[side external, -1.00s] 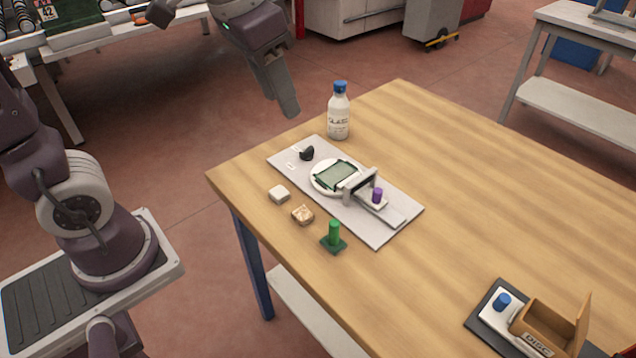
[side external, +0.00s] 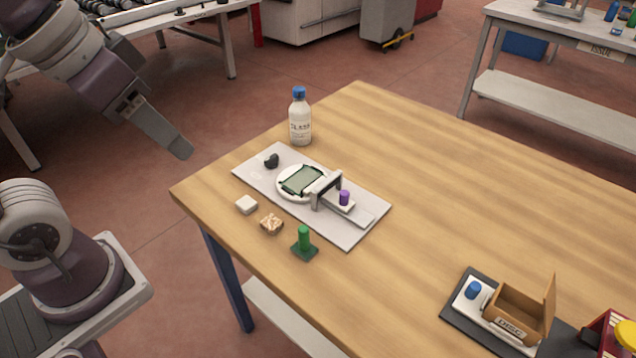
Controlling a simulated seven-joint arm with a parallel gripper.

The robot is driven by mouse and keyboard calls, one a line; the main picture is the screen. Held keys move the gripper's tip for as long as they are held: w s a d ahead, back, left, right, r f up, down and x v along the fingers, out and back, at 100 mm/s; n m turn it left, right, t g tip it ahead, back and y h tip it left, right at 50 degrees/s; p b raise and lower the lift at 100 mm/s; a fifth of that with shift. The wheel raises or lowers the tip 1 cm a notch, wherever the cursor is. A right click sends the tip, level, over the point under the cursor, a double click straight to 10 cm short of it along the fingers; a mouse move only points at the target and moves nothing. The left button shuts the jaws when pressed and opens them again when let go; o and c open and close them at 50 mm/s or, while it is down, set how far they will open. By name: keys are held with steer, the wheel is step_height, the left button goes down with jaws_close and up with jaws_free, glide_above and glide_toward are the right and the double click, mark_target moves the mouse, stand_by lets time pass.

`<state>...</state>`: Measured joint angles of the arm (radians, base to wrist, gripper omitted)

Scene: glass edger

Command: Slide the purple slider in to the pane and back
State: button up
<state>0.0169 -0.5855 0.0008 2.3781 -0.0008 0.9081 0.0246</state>
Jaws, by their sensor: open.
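The purple slider (side external: 344,198) is a small upright purple knob on a pale carriage, on the right part of a grey board (side external: 352,232) on the wooden table. A grey arch-like frame (side external: 325,188) stands between it and the pane. The green-edged pane (side external: 302,180) lies on a round white disc (side external: 287,190) left of the frame. My gripper (side external: 182,150) is at the upper left, in the air beyond the table's left corner, well apart from the slider. It looks empty; its finger gap is not clear from this side.
A white bottle with blue cap (side external: 300,120) stands behind the board. A wooden box (side external: 520,300) sits front right.

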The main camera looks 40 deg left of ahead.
steer(key=w+d+m+g, duration=0.1)
steer(key=w+d+g, duration=0.1)
steer(key=w, duration=1)
steer(key=m+g, duration=0.3)
glide_above(343, 193)
steer(key=f, duration=1.8)
steer(key=shift+s+a, duration=0.1)
steer(key=shift+s, duration=0.1)
steer(key=f, duration=0.7)
steer(key=shift+w+f, duration=0.2)
steer(key=shift+f, duration=0.5)
jaws_close()
